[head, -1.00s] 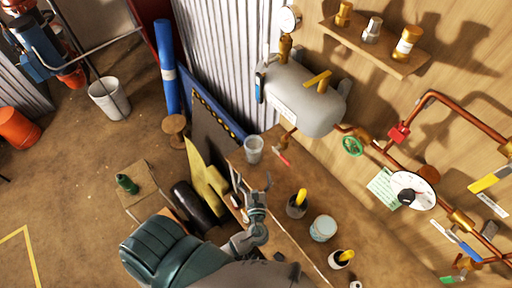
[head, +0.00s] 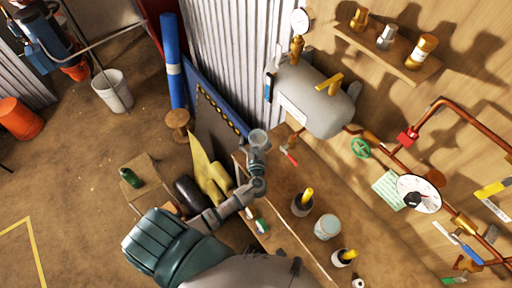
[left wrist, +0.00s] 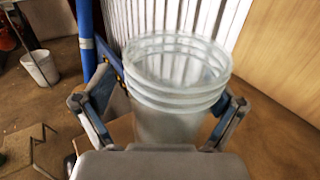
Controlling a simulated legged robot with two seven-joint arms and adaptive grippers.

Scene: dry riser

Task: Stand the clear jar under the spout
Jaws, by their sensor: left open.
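The clear jar (head: 258,136) stands at the far left end of the workbench, its lower part hidden by my left gripper (head: 257,152) in the head view. In the left wrist view the ribbed, see-through jar (left wrist: 175,85) is upright between the two fingers of my open left gripper (left wrist: 160,112). A gap shows beside at least the left finger. The grey tank (head: 312,100) is on the wall to the right of the jar. A red-handled tap (head: 290,156) hangs below the tank, to the right of the jar. My right gripper is not in view.
On the bench (head: 285,222) stand a dark pot with a yellow handle (head: 302,203), a pale tin (head: 327,227) and another yellow-handled pot (head: 343,257). A green valve wheel (head: 360,148) and a dial gauge (head: 418,194) are on the wall. A blue roll (head: 173,75) stands behind, left.

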